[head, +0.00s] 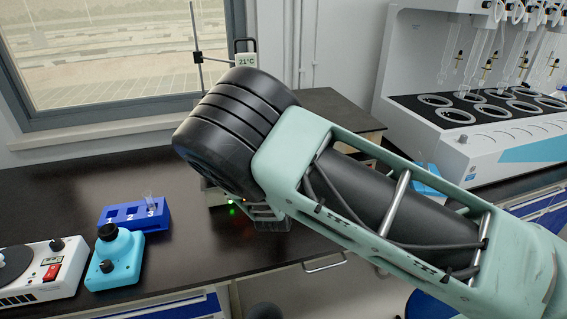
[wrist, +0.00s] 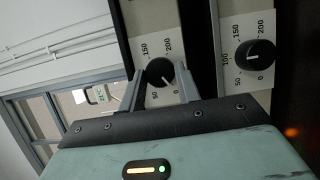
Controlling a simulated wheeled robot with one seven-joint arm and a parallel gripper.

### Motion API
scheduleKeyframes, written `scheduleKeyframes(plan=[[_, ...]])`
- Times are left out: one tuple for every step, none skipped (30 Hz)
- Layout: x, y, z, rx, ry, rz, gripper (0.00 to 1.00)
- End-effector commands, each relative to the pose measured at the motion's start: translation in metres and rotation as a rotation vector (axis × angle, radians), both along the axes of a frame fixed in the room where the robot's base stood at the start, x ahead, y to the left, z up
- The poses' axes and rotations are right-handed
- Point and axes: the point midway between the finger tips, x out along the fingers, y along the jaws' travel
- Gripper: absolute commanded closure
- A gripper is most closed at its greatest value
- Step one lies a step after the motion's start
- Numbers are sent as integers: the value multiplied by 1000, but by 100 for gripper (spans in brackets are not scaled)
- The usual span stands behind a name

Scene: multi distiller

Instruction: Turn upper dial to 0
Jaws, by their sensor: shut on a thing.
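In the wrist view two black dials sit on pale panels, each with a scale from 0 to 200. The dial at left (wrist: 160,72) appears to be the upper one, as this view is rolled. My gripper (wrist: 160,83) is shut on it, one finger on each side. Its white mark points down and right in the picture, toward the 0 end; the exact reading is unclear. The other dial (wrist: 255,61) stands apart at right. In the head view my gripper (head: 265,213) reaches the device front, and my wrist hides both dials.
A blue numbered rack (head: 115,215), a teal device with a black knob (head: 118,260) and a white device with a red switch (head: 45,270) stand at left on the dark bench (head: 190,268). A 21°C display (head: 246,61) stands behind. A large glassware apparatus (head: 480,145) stands at right.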

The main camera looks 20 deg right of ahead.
Motion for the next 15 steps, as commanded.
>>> scheduleKeyframes(plan=[[0,0,0,-2,1,1,90],[0,0,0,-1,0,1,90],[0,0,0,-1,0,1,90],[0,0,0,-1,0,1,90],[0,0,0,-1,0,1,65],[0,0,0,-1,0,1,58],[0,0,0,-1,0,1,58],[0,0,0,-1,0,1,58],[0,0,0,-1,0,1,58],[0,0,0,-1,1,1,58],[0,0,0,-1,1,1,58],[0,0,0,0,1,1,58],[0,0,0,0,1,1,58],[0,0,0,0,1,1,58],[-1,1,0,0,1,1,58]])
